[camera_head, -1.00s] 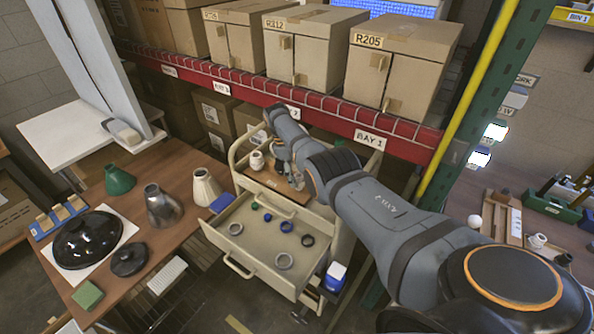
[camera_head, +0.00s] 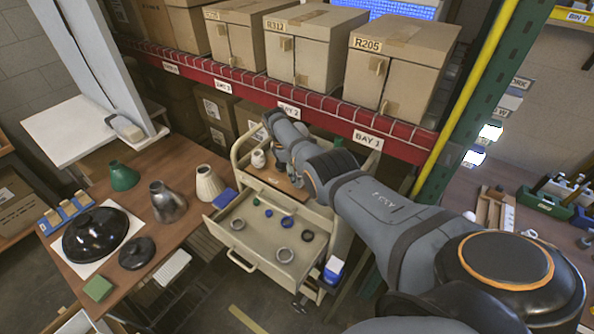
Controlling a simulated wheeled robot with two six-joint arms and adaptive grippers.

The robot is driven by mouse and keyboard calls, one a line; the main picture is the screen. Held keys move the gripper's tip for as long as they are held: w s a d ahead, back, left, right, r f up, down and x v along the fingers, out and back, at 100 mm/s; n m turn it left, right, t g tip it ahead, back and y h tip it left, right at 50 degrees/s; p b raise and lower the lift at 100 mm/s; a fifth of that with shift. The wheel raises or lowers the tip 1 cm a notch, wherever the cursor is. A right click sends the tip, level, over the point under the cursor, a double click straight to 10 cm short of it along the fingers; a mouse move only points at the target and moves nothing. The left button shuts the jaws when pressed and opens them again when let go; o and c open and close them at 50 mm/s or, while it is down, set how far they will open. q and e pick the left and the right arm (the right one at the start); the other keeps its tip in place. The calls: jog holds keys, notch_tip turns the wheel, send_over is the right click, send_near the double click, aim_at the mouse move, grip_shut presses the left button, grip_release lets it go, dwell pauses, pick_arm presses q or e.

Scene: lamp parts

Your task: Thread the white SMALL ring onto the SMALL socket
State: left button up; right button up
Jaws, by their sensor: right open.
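My right gripper (camera_head: 298,179) is over the wooden top of the beige cart (camera_head: 242,243), small and partly hidden by my arm. It is open; I see nothing held in it. A white cylindrical part (camera_head: 258,159) stands on the cart top, left of the gripper; I cannot tell whether it is the small socket. The open drawer (camera_head: 255,240) below holds several loose rings: a light grey ring (camera_head: 238,224), another light grey ring (camera_head: 284,255), a dark ring (camera_head: 307,236) and small blue and green ones. I cannot tell which is the white SMALL ring. My left gripper is not in view.
A wooden table (camera_head: 190,238) on the left holds a green cone (camera_head: 123,177), a metal shade (camera_head: 167,203), a cream shade (camera_head: 209,184) and dark domes (camera_head: 96,236). A red shelf beam (camera_head: 328,122) with boxes runs behind the cart. A green post (camera_head: 470,110) stands right.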

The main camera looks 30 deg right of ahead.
jog(key=shift+s+r+n+p, duration=0.1)
jog(key=shift+n+p, duration=0.65)
jog(key=shift+n, duration=0.05)
jog(key=shift+f+n+t+h, duration=0.2)
jog(key=shift+n+t+h, duration=0.1)
jog(key=shift+n+t, duration=0.1)
jog(key=n, duration=0.3)
jog(key=shift+s+a+r+n+t, duration=0.1)
jog(key=shift+s+n+t, duration=0.05)
jog(key=shift+n+t, duration=0.2)
jog(key=c, duration=1.1)
jog(key=shift+w+m+g+b, duration=0.2)
jog(key=shift+m+g+b, duration=0.25)
jog(key=shift+m+b, duration=1.4)
jog(key=shift+m+g+b, duration=0.3)
jog(key=shift+m+b, duration=0.7)
jog(key=shift+m, duration=0.4)
jog(key=shift+w+m, duration=0.1)
jog(key=shift+m, duration=0.2)
